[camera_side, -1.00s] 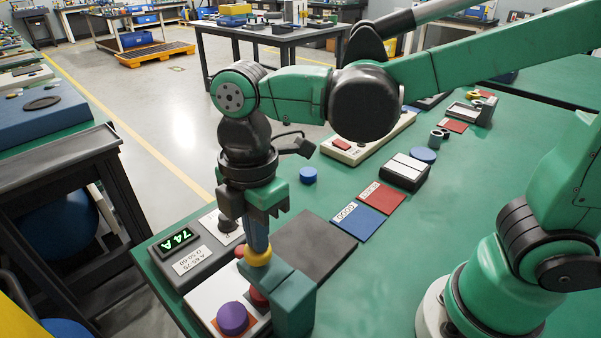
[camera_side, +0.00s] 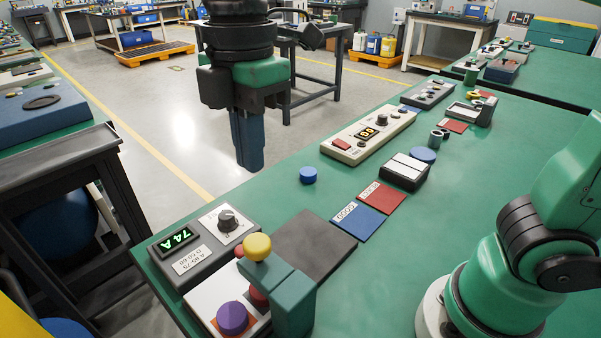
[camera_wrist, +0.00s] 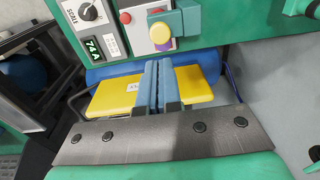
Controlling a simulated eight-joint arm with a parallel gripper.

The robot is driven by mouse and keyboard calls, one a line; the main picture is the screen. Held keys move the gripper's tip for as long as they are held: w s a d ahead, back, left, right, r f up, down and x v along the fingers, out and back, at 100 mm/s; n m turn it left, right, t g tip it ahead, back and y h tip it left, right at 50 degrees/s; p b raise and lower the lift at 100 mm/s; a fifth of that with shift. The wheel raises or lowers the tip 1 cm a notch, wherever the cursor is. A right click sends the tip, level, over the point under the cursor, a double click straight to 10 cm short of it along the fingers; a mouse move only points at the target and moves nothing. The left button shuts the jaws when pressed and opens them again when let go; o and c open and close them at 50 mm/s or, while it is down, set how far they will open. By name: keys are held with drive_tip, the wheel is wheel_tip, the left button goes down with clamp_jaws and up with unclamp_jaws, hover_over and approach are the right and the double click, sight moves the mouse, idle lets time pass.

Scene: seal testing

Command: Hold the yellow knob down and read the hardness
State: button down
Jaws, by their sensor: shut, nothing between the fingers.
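The yellow knob (camera_side: 257,247) sits on top of the teal tester stand (camera_side: 290,295). It also shows in the wrist view (camera_wrist: 161,44). My gripper (camera_side: 250,166) is raised well above and apart from the knob, its blue fingers together and empty. The fingers also show together in the wrist view (camera_wrist: 158,65). The green display (camera_side: 178,239) on the grey box reads 74 A. A label (camera_side: 191,261) under it reads A 65-75, D 50-60. A purple round piece (camera_side: 232,318) rests on an orange square in front of the stand.
A scale dial (camera_side: 227,219) is beside the display. A dark pad (camera_side: 310,246), a blue card (camera_side: 358,222) and a red card (camera_side: 383,200) lie to the right. A blue disc (camera_side: 308,174) stands behind them. The green bench between these and my base is clear.

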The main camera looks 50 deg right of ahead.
drive_tip(key=shift+d+r, duration=0.1)
drive_tip(key=shift+r, duration=1.35)
drive_tip(key=w+d+f+m+t, duration=0.1)
drive_tip(key=d+f+m+t, duration=0.6)
drive_tip(key=d+f+m, duration=0.6)
drive_tip(key=d+m, duration=0.1)
drive_tip(key=m, duration=0.4)
drive_tip(key=shift+h, duration=0.3)
